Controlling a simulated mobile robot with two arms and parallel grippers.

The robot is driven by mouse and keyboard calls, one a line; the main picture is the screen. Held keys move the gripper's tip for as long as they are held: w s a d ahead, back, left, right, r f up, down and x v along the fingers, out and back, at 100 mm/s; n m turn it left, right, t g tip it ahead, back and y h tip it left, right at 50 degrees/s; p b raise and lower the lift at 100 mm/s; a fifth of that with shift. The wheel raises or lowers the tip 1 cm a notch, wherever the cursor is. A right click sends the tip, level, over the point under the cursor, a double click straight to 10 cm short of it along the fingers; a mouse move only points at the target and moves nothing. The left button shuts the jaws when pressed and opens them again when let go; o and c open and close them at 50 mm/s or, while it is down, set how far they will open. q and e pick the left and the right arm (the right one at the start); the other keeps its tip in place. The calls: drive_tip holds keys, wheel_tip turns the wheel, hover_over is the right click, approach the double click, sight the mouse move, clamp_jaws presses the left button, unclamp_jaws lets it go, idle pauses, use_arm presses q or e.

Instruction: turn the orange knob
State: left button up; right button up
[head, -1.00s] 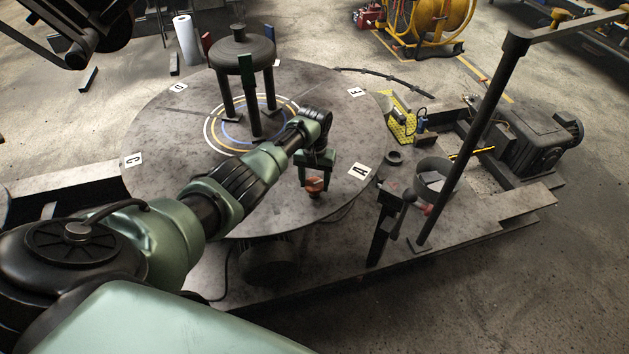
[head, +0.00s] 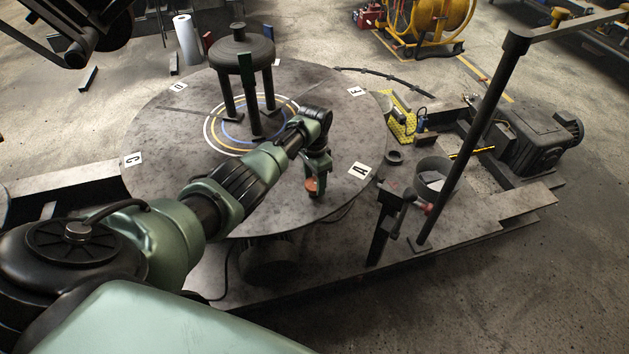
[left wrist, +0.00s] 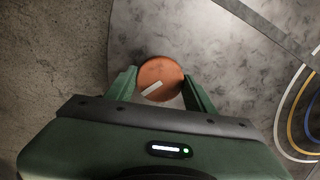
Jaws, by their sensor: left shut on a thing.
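The orange knob (head: 311,185) is near the front edge of the round metal table, left of the A label. In the left wrist view the knob (left wrist: 160,78) is a round orange disc with a pale bar mark slanting up to the right. My left gripper (head: 315,182) points down over it, with one green finger on each side, shut on the knob. In the left wrist view the fingers (left wrist: 160,88) flank the knob. The knob's underside is hidden. My right gripper does not show.
The round table (head: 165,135) carries a dark stool-like stand (head: 243,52) inside painted rings. A dark slanted post (head: 470,140), a bucket (head: 434,175) and a clamp-like stand (head: 386,220) are to the right. The tabletop around the knob is clear.

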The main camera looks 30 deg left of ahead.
sight(315, 183)
use_arm(q)
drive_tip(key=shift+m, duration=0.3)
drive_tip(key=o, duration=1.4)
drive_tip(key=shift+r, duration=3.9)
